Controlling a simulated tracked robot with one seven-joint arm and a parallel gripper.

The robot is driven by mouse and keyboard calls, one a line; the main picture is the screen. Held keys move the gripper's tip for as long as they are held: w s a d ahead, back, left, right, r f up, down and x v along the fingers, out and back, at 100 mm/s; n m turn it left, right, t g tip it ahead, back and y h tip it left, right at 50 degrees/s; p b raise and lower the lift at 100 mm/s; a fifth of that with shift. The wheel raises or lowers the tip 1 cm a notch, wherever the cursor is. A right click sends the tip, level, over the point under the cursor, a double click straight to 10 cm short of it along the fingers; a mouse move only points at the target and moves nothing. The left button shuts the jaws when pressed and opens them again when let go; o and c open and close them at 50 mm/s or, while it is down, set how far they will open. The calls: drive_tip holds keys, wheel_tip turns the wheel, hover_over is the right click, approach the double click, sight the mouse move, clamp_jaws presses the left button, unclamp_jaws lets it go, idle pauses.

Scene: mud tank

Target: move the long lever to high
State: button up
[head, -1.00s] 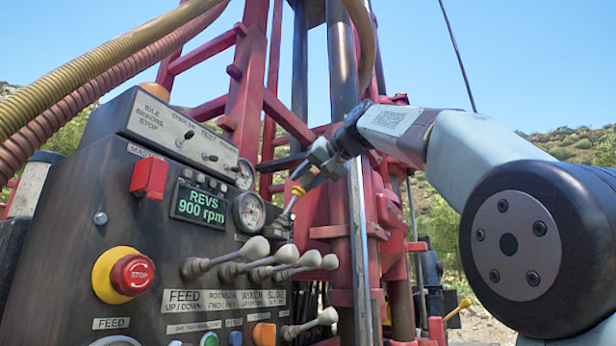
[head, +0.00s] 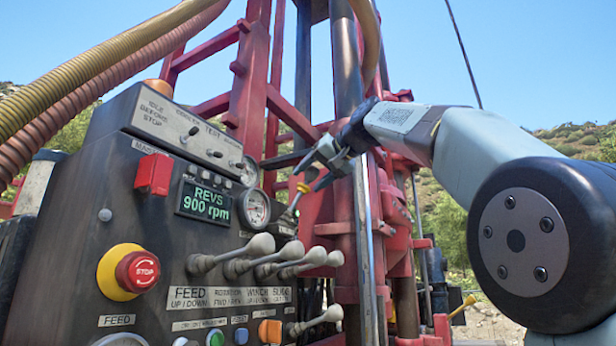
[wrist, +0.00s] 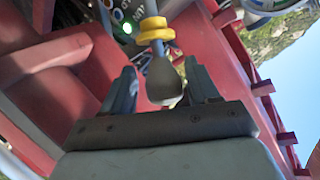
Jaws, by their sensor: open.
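In the wrist view my gripper (wrist: 161,72) is open, with one finger on each side of the knob. I see gaps beside the knob, so the fingers do not appear closed on it. The knob is partly hidden by the fingers in the head view. Any marking for high is not readable.
The dark control panel (head: 80,220) carries several shorter grey-knobbed levers (head: 262,245), a red stop button (head: 138,270), a gauge (head: 254,208) and a display (head: 205,203) reading 900 rpm. The red rig frame and a steel column (head: 364,250) stand close behind my gripper.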

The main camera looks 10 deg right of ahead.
drive_tip(key=v, duration=1.3)
drive_tip(key=shift+s+d, duration=0.15)
drive_tip(key=shift+s, duration=0.2)
